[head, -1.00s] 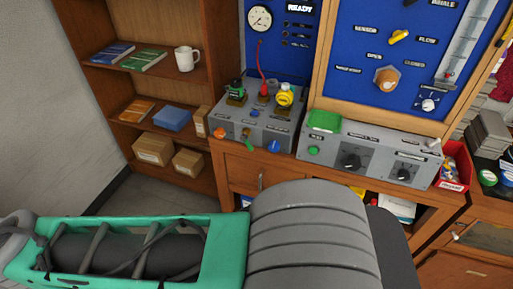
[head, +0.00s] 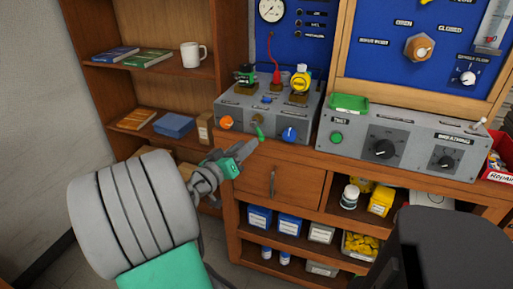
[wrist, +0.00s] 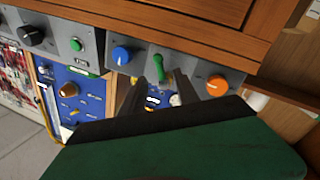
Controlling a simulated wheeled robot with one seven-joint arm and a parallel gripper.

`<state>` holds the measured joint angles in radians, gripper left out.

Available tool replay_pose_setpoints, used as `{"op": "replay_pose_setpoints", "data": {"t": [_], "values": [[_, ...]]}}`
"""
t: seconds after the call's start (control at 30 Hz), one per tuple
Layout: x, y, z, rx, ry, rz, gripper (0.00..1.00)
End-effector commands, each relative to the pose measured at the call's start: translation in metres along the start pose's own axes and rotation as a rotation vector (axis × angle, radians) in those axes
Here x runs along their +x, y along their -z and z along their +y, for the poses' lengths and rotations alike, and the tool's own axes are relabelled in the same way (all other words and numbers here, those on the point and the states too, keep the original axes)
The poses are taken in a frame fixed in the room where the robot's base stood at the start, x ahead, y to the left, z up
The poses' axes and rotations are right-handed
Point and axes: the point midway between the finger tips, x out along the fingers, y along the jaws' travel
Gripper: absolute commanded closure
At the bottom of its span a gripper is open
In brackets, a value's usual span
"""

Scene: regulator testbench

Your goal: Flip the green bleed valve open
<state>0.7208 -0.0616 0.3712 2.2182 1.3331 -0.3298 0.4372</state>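The green bleed valve (head: 258,131) is a small green lever on the front of the grey regulator box (head: 290,112), between an orange knob (head: 226,122) and a blue knob (head: 289,134). My gripper (head: 243,150) is just in front of and below the lever in the head view. In the wrist view the green lever (wrist: 158,68) shows just beyond the fingertips of my gripper (wrist: 168,80). The two dark fingers stand apart with a gap between them, and nothing is held. Whether a finger touches the lever cannot be told.
A second grey box (head: 400,145) with black knobs and a green tray (head: 350,103) stands to the right. Below is a wooden drawer (head: 275,185) and shelves with boxes and bottles. A bookshelf with a white mug (head: 193,54) stands at the left.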

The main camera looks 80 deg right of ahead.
Motion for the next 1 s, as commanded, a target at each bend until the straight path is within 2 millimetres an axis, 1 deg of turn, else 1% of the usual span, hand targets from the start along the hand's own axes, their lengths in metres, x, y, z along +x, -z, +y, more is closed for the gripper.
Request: {"op": "replay_pose_setpoints", "data": {"t": [0.07,0.2,0.3,0.4,0.63,0.67,1.0], "values": [[0.015,0.002,0.004,0.002,-0.005,-0.003,0.63],[0.043,0.002,0.003,0.002,-0.003,-0.004,0.63],[0.057,0.002,0.002,0.002,0.000,-0.004,0.63],[0.064,0.002,0.001,0.001,0.001,-0.003,0.63],[0.065,0.002,0.000,0.002,0.004,-0.002,0.63],[0.065,0.002,0.000,0.002,0.004,-0.002,0.65],[0.065,0.002,0.000,0.002,0.004,-0.003,0.92]]}}
